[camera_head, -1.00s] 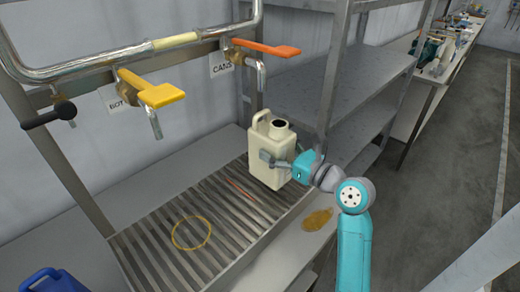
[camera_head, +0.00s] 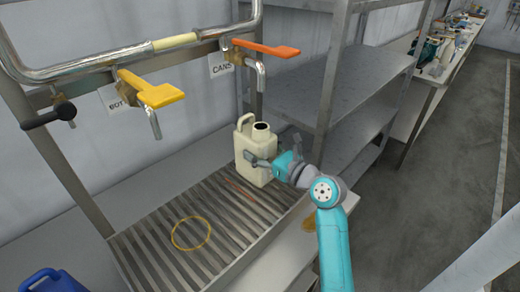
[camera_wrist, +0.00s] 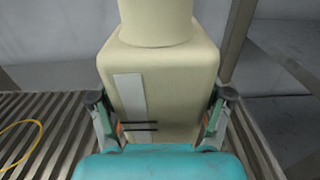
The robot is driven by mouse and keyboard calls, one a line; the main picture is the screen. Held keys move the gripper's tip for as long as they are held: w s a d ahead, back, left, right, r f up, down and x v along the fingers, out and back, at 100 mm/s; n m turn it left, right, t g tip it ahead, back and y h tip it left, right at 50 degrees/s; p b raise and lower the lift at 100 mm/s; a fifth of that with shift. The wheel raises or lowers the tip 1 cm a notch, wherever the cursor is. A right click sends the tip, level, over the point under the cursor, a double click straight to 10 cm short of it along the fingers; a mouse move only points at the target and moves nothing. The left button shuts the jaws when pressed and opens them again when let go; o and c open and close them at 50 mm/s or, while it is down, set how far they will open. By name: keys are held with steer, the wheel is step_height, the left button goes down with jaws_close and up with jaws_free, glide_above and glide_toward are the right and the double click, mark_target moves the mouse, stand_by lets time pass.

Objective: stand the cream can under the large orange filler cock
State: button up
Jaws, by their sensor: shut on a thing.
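The cream can (camera_head: 252,143) is upright over the far right part of the slatted grate, handle to the left and open neck up. In the wrist view the can (camera_wrist: 185,75) fills the middle, with a pale strip on its face. My gripper (camera_head: 264,161) is shut on the can's lower body, one finger on each side (camera_wrist: 160,122). The large orange filler cock (camera_head: 266,48) is on the pipe above, by a "CANS" label (camera_head: 220,65). Its spout (camera_head: 261,76) points down above the can's neck. I cannot tell whether the can's base touches the grate.
A yellow-handled cock (camera_head: 152,90) and a black-handled one (camera_head: 50,115) sit further left on the pipe. A yellow ring (camera_head: 191,233) marks the grate (camera_head: 165,262). A blue can (camera_head: 50,281) is at lower left. A shelf post (camera_head: 333,75) stands right of the can.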

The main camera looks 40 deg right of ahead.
steer(key=o, duration=1.3)
steer(key=shift+f, duration=0.1)
steer(key=s, duration=1.2)
steer(key=shift+d, duration=0.2)
